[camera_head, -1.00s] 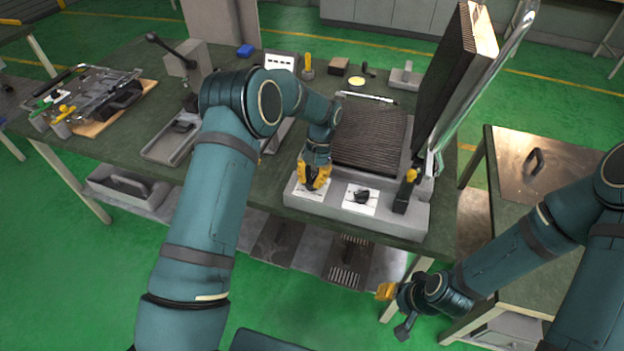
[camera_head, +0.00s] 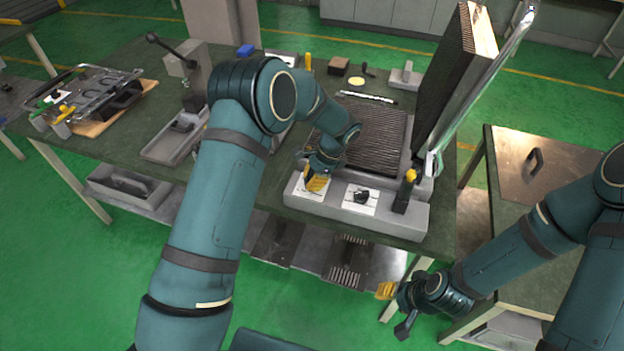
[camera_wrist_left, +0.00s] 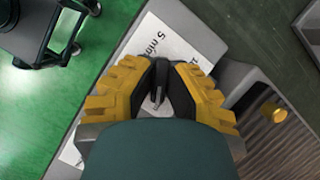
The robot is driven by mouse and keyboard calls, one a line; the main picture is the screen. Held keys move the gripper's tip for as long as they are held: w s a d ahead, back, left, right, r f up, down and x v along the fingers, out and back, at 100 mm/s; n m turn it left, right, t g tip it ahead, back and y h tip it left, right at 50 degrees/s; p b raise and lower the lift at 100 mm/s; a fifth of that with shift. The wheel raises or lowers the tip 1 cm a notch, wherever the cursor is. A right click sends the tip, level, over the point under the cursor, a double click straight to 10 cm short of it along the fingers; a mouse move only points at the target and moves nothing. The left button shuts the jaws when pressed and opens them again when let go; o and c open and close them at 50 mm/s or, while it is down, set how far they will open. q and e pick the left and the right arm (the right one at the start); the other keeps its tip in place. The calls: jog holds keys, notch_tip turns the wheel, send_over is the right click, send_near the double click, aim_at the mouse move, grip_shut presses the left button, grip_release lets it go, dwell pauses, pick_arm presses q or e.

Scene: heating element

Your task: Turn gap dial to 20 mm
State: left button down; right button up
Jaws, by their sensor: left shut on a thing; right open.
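The press (camera_head: 410,216) stands on the green table with its ribbed upper plate raised. On its front are two dials on white labels. My left gripper (camera_head: 317,184) is over the left label and shut on a dark dial knob, which shows between the yellow fingers in the left wrist view (camera_wrist_left: 158,90). That label (camera_wrist_left: 165,42) reads "5 min" in part; the rest is covered by my fingers. The other dial (camera_head: 362,196) is a black knob on its own label to the right, untouched. My right gripper (camera_head: 386,290) is open and empty, low in front of the table.
The ribbed lower plate (camera_head: 372,135) lies just behind the dials. Trays and tools fill the table's left and back.

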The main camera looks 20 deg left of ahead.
pick_arm(q)
jog(key=m+t, duration=0.1)
jog(key=m, duration=0.2)
jog(key=m+t, duration=0.1)
jog(key=m, duration=0.3)
jog(key=shift+s+f+t, duration=0.1)
jog(key=shift+s+t, duration=0.05)
jog(key=shift+t, duration=0.25)
jog(key=m+t, duration=0.1)
jog(key=m, duration=0.3)
jog(key=shift+m+t+h, duration=0.5)
jog(key=shift+m+t, duration=0.2)
jog(key=shift+m, duration=1.1)
jog(key=c, duration=1)
grip_release()
